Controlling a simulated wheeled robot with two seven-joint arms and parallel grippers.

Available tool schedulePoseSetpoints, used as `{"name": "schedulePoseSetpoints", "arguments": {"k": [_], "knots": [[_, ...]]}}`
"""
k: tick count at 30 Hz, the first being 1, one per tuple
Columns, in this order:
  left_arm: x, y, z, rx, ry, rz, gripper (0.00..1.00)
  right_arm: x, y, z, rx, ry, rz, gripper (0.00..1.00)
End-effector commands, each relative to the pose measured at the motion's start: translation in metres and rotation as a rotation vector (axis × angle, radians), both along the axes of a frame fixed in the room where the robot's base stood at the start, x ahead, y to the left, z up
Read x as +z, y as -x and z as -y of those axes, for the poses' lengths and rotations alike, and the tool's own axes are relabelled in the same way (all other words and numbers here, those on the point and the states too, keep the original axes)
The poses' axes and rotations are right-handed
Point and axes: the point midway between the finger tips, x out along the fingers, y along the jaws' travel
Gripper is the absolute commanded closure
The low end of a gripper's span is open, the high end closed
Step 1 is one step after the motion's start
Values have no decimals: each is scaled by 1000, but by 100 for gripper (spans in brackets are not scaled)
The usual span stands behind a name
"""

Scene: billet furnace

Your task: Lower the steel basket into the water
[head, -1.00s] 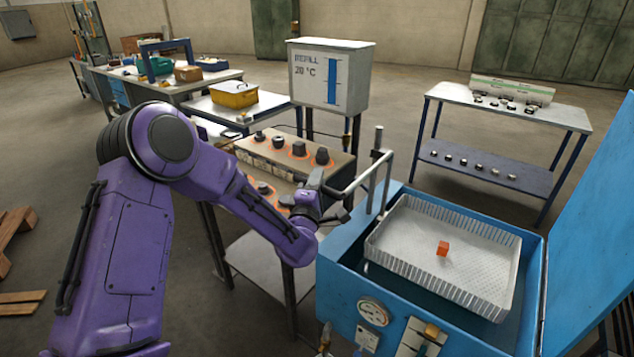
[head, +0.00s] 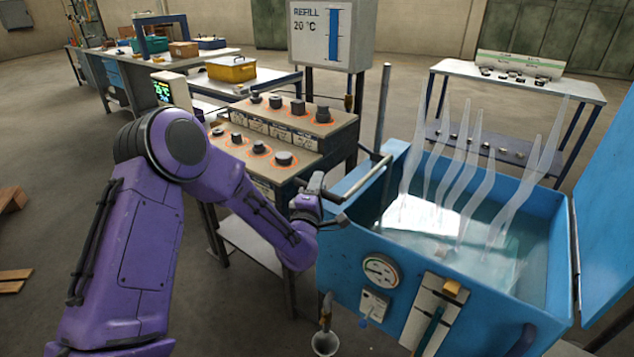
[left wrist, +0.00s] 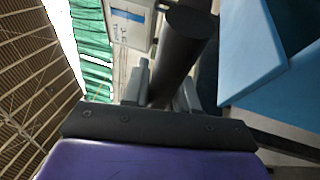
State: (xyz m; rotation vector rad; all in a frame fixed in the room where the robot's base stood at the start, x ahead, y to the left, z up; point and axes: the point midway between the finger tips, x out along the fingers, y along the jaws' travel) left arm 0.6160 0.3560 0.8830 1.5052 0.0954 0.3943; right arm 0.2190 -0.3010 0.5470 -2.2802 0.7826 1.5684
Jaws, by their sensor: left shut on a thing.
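My left gripper (head: 328,203) is shut on the grip end of the crank-shaped metal handle (head: 366,180) beside the blue tank (head: 345,275). In the left wrist view a dark round bar (left wrist: 180,55) lies between the two fingers. The handle runs to an upright post (head: 384,105) at the tank's back left. The tank holds water (head: 515,262), with several tall pale wisps of steam rising from it. The steel basket is under the water and steam, its shape hardly visible. A faint orange-brown patch shows below the surface. My right gripper is not in view.
The tank's blue lid (head: 608,200) stands open at the right. A gauge (head: 380,270) and small fittings are on the tank's front. A bench with dark pieces in glowing rings (head: 265,165) stands to the left. A sign reads 20 °C (head: 318,40).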

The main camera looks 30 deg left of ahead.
Motion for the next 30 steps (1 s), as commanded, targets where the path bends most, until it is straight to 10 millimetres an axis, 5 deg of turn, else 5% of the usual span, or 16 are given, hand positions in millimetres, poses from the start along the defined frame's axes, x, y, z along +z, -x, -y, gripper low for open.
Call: {"name": "schedulePoseSetpoints", "arguments": {"k": [1,6,20,21,22,30], "knots": [[-22,1,2,-5,-1,-9,100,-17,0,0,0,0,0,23],[-40,1,2,-6,-1,-8,100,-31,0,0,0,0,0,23],[-45,2,2,-6,-1,-14,100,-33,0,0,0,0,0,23],[-45,2,2,-6,-1,-14,59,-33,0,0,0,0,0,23],[-45,2,2,-6,-1,-14,52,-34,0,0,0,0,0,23],[-42,1,0,-2,0,-6,52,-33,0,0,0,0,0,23]]}}
